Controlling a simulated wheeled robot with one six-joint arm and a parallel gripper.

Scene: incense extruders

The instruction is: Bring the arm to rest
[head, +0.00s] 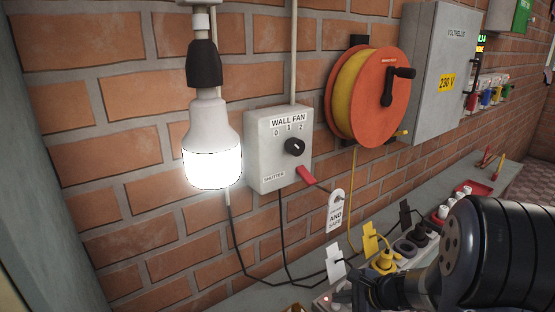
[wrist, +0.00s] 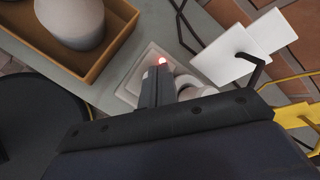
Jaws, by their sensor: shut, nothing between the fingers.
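My arm (head: 455,265) reaches in from the lower right of the head view, with its dark ribbed link over the bench. My gripper (head: 343,297) is low over the front of the bench, near a small red light. In the wrist view my gripper (wrist: 157,77) has its fingers together with nothing between them. The fingertips appear just in front of a white square block (wrist: 135,75) with the glowing red light (wrist: 162,60). I cannot tell whether they touch it. A white round part behind the fingers is partly hidden.
White tags (head: 335,262), a yellow plug (head: 383,262) and dark plugs crowd the bench by my gripper. A brown tray (wrist: 118,47) holds a grey vessel (wrist: 72,20). On the brick wall are a lit bulb (head: 212,165), a fan switch box (head: 265,150) and an orange reel (head: 385,110).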

